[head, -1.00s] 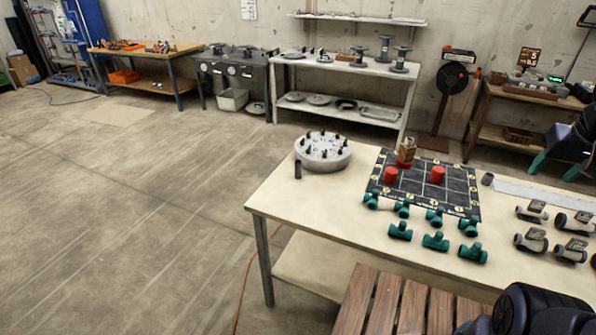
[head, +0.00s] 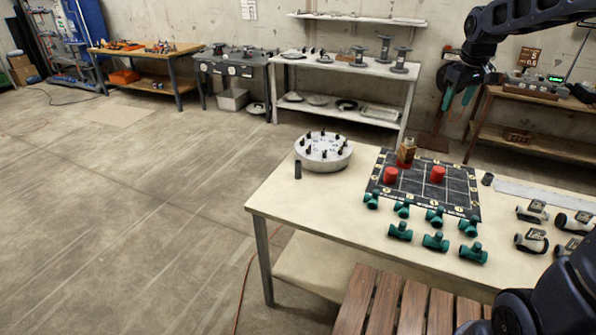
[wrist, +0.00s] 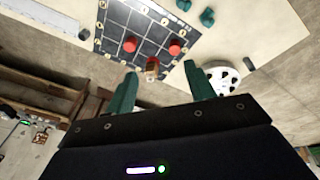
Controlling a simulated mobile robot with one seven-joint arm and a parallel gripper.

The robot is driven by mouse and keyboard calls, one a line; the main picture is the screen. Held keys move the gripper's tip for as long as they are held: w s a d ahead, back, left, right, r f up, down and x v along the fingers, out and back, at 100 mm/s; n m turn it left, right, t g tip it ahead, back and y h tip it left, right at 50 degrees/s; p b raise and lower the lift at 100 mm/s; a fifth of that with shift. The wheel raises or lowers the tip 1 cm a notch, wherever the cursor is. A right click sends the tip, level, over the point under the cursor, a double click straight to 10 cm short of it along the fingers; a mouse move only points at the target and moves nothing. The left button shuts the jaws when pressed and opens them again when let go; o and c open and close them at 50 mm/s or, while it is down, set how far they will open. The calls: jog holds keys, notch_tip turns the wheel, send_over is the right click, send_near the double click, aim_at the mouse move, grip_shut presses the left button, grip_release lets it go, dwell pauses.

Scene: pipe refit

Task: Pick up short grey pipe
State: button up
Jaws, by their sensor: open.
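Two small dark grey cylinders stand on the table, and either could be the short grey pipe. One grey cylinder (head: 487,179) is right of the black grid mat, and it shows in the wrist view (wrist: 84,34). The other, a darker one (head: 298,169), is at the left table edge beside the round white fixture; it shows in the wrist view (wrist: 249,64). My gripper (head: 458,97) is open and empty, raised beyond the table's back edge, apart from both. Its green fingers (wrist: 160,70) are spread in the wrist view.
Several green tee fittings (head: 435,242) lie in front. Grey-white fittings (head: 532,240) are at right. The round white fixture (head: 323,153) holds dark pegs.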

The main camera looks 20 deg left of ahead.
jog(key=w+a+f+n+g, duration=0.1)
jog(key=w+a+f+n, duration=0.15)
jog(key=a, duration=0.45)
jog(key=w+a+f+n, duration=0.1)
jog(key=w+a+f, duration=0.25)
jog(key=a, duration=0.45)
jog(key=n+g, duration=0.2)
jog(key=n, duration=0.6)
send_near(298, 169)
jog(key=shift+w+a+f, duration=0.1)
jog(key=shift+w+a, duration=0.05)
jog(key=shift+w, duration=0.55)
jog(key=shift+s+a+f, duration=0.1)
jog(key=shift+a+f, duration=0.05)
jog(key=shift+f, duration=2.6)
jog(key=shift+a+f, duration=0.15)
jog(key=shift+f, duration=2.6)
jog(key=shift+c, duration=0.4)
jog(key=c, duration=1)
